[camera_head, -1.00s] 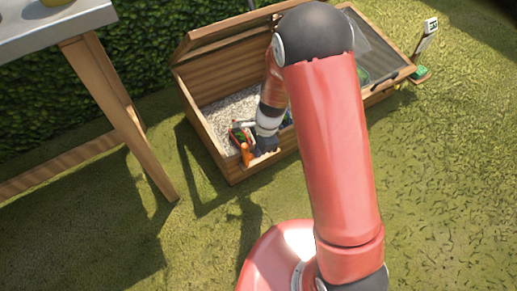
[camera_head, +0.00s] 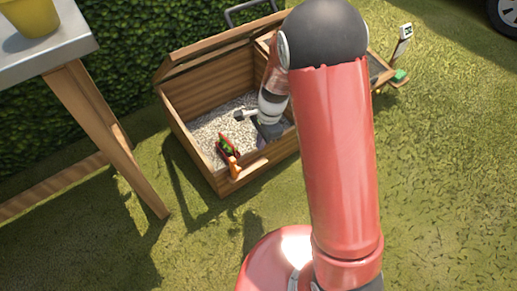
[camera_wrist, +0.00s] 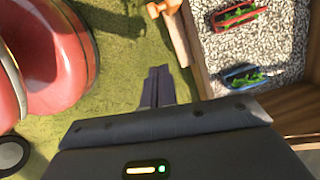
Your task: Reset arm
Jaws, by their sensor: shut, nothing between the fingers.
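My gripper (camera_wrist: 158,86) shows in the wrist view with its two dark fingers together and nothing between them. Below the fingers in that view is grass, just outside the wooden box (camera_wrist: 201,60). In the head view my arm reaches over the front of the open wooden box (camera_head: 205,84), and the gripper (camera_head: 262,142) is at the box's front side, right of an orange-handled tool (camera_head: 234,168). The fingertips are small and partly unclear there. In the wrist view the tool (camera_wrist: 178,40) looks like a hammer lying by the box edge, apart from the fingers.
A table (camera_head: 60,42) with a yellow pot (camera_head: 30,17) stands left. A scale-like device (camera_head: 402,45) stands right. Open grass (camera_head: 440,170) lies right.

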